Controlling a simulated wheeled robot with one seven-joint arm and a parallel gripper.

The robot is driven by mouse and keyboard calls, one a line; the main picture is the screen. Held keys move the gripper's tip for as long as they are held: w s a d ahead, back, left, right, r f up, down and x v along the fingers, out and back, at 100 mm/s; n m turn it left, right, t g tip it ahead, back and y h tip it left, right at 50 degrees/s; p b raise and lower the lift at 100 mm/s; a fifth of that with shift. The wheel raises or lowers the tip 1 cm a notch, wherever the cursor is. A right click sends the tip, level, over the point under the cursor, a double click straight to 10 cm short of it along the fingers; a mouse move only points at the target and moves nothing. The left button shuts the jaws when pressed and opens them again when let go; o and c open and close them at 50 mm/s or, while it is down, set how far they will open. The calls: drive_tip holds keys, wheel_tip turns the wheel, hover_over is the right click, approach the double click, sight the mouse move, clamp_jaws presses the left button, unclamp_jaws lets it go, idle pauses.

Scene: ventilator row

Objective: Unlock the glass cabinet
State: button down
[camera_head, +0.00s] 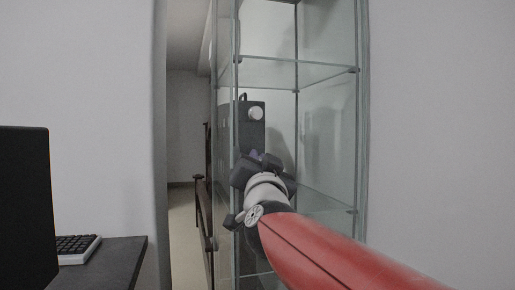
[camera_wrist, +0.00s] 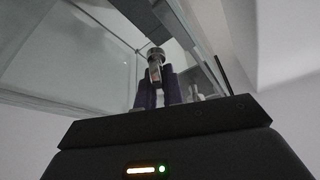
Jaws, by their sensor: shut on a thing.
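The glass cabinet (camera_head: 328,150) stands upright at the centre of the head view, with clear panes and glass shelves. In the wrist view, my gripper (camera_wrist: 157,88) is shut on a small cylindrical metal piece (camera_wrist: 155,60) with a dark rounded end. I cannot tell whether this piece is a key or part of the lock. The cabinet's panes and frame (camera_wrist: 85,55) also show above in the wrist view. My wrist hides part of the cabinet's lower front in the head view.
A desk (camera_head: 115,266) with a keyboard (camera_head: 76,247) and a dark monitor (camera_head: 25,210) stands at the left. A narrow passage (camera_head: 181,215) lies between the wall and the cabinet.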

drive_tip(key=m+h+p, duration=0.1)
drive_tip(key=m+p, duration=0.1)
drive_tip(key=m, duration=0.2)
drive_tip(key=m+g+h+p, duration=0.1)
drive_tip(key=m+h+p, duration=0.1)
drive_tip(key=m+p, duration=0.1)
drive_tip(key=shift+w+d+m+g+p, duration=0.15)
drive_tip(key=shift+m+g+p, duration=0.2)
drive_tip(key=shift+m, duration=0.35)
drive_tip(key=m+g+h+p, duration=0.1)
drive_tip(key=m+p, duration=0.2)
drive_tip(key=shift+f+m, duration=0.15)
drive_tip(key=shift+m, duration=0.25)
drive_tip(key=shift+f+m+g+p, duration=0.25)
drive_tip(key=shift+m+g+p, duration=0.3)
drive_tip(key=shift+m+p, duration=0.65)
drive_tip(key=shift+m, duration=0.3)
drive_tip(key=c, duration=1.5)
unclamp_jaws()
drive_tip(key=s, duration=0.8)
drive_tip(key=shift+a, duration=0.4)
